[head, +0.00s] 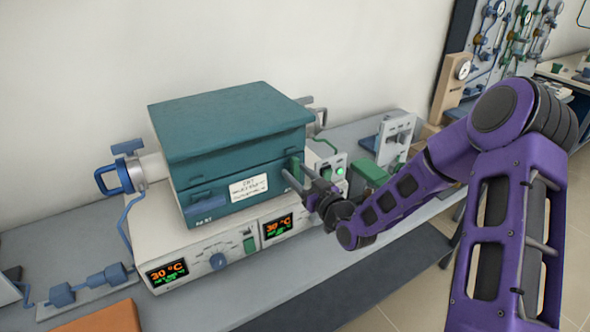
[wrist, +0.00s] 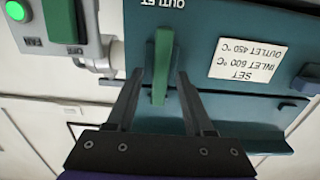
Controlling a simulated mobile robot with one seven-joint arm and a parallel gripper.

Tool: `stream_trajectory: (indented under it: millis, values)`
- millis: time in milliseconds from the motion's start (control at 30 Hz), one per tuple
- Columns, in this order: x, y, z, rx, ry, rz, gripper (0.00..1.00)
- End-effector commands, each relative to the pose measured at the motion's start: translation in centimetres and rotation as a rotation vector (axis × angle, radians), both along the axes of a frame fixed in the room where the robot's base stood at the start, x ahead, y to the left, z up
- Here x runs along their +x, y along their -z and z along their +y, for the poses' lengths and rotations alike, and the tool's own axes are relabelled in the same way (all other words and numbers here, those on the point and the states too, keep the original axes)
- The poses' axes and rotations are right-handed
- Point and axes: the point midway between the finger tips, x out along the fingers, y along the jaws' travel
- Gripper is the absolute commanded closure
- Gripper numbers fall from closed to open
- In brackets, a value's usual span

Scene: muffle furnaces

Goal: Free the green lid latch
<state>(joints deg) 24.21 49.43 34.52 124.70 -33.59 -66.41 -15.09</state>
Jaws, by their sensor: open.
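The teal furnace box (head: 218,150) sits on a pale control unit with its lid (head: 230,115) down. The green lid latch (wrist: 161,62) is a narrow upright bar on the teal front, beside the inverted word OUTLET in the wrist view. In the head view the latch (head: 295,164) shows at the right end of the front, partly behind my gripper. My gripper (wrist: 160,82) is open, one finger on each side of the latch's lower part in the wrist view. I see gaps on both sides; whether the fingertips reach past its face I cannot tell.
A white set-point label (wrist: 248,60) is beside the latch. A box with a lit green button (wrist: 32,40) and a pipe fitting stand close on the other side. The control unit (head: 212,262) reads 30 °C on two displays. A blue-handled valve (head: 118,177) is at left.

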Motion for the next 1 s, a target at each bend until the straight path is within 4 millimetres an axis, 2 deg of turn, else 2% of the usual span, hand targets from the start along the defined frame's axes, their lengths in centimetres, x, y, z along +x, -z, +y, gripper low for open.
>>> stream_trajectory:
  millis: [333, 600, 633, 1000]
  values:
    - [-0.06, 0.03, -0.03, 0.0, 0.0, 0.0, 0.49]
    - [-0.04, 0.02, -0.03, 0.001, 0.0, 0.001, 0.98]
    - [-0.05, 0.02, -0.02, 0.0, 0.0, 0.0, 1.0]
    - [-0.03, 0.04, -0.03, 0.012, 0.0, 0.008, 1.0]
